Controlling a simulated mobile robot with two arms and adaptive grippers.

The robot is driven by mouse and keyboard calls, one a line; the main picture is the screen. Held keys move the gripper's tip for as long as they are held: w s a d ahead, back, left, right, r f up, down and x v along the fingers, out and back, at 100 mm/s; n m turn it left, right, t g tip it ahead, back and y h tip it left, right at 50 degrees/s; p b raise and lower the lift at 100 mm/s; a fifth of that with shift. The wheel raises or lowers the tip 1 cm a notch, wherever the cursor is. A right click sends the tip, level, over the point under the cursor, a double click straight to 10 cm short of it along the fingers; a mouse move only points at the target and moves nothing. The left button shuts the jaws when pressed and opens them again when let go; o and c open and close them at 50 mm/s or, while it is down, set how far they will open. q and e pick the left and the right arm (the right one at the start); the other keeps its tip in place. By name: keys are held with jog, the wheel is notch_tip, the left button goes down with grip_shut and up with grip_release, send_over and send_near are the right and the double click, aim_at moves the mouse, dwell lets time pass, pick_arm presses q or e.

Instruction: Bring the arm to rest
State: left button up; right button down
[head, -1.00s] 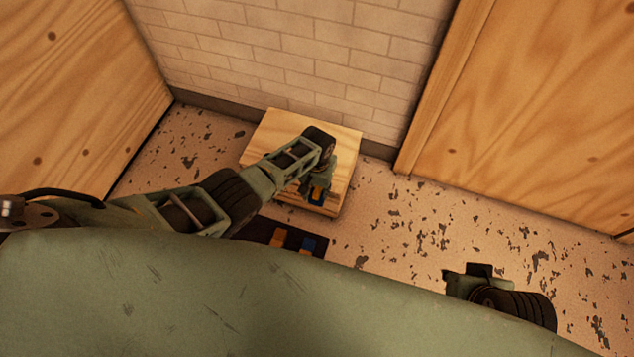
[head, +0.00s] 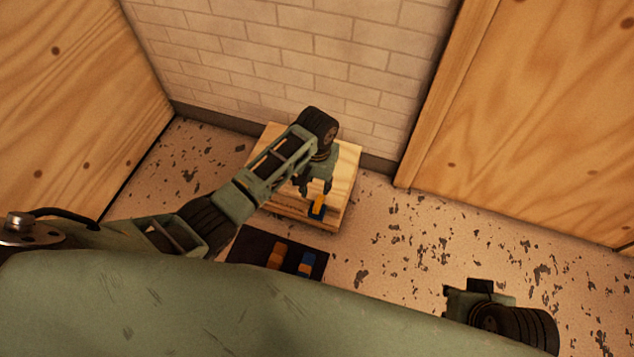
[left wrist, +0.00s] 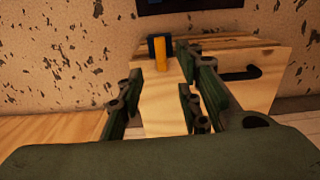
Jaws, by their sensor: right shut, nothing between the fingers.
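My left gripper (head: 316,188) is open over the wooden box (head: 346,170). A small blue and orange piece, seemingly a foil roll (head: 317,208), sits on the box near its front edge, just beyond the fingertips. In the left wrist view the fingers (left wrist: 158,84) are spread with nothing between them, and the blue and orange piece (left wrist: 159,53) stands past their tips, apparently untouched. My right gripper (head: 466,288) is shut and empty at the lower right, over the floor; its fingertips are small and partly hidden.
A dark mat (head: 244,248) on the floor in front of the box carries an orange piece (head: 277,255) and a blue and orange piece (head: 307,263). A brick wall (head: 300,60) stands behind, with wooden panels at left and right. The floor (head: 400,250) right of the box is clear.

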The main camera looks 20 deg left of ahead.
pick_arm(q)
jog(key=shift+r, duration=0.15)
dwell(0.4)
